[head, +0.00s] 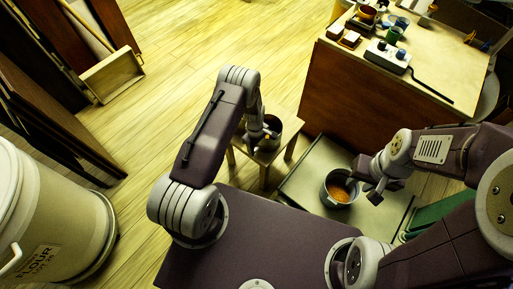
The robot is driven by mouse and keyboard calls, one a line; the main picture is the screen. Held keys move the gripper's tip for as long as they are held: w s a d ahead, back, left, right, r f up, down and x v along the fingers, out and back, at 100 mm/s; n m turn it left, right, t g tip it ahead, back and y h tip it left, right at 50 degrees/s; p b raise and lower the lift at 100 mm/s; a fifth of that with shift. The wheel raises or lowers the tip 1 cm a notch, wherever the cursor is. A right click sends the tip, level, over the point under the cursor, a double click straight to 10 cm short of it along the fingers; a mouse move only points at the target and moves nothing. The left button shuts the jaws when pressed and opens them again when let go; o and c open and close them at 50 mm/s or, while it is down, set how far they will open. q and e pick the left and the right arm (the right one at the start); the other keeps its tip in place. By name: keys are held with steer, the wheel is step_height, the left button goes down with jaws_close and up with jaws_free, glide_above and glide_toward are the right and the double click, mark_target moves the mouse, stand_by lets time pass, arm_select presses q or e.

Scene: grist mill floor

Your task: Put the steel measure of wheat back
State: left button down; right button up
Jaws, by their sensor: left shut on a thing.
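A grey metal measure (275,124) is at the small wooden stool (288,140), upright as far as I can see. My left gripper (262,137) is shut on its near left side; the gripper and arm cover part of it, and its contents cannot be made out. A second grey metal vessel (327,193) with orange-brown grain (340,191) stands upright on a low pale platform (304,181). My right gripper (371,184) is just right of that vessel, close to its rim. Whether its fingers are apart or touch the vessel cannot be told.
A workbench (440,80) at upper right holds cups, blocks and a grey device (388,57). A large flour bin (50,220) stands at lower left. A wooden tray (112,76) leans near dark panels at upper left. The floor between is clear.

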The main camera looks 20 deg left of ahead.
arm_select(q)
steer(key=shift+r, duration=0.15)
steer(key=c, duration=0.6)
jaws_free()
steer(key=shift+o, duration=0.2)
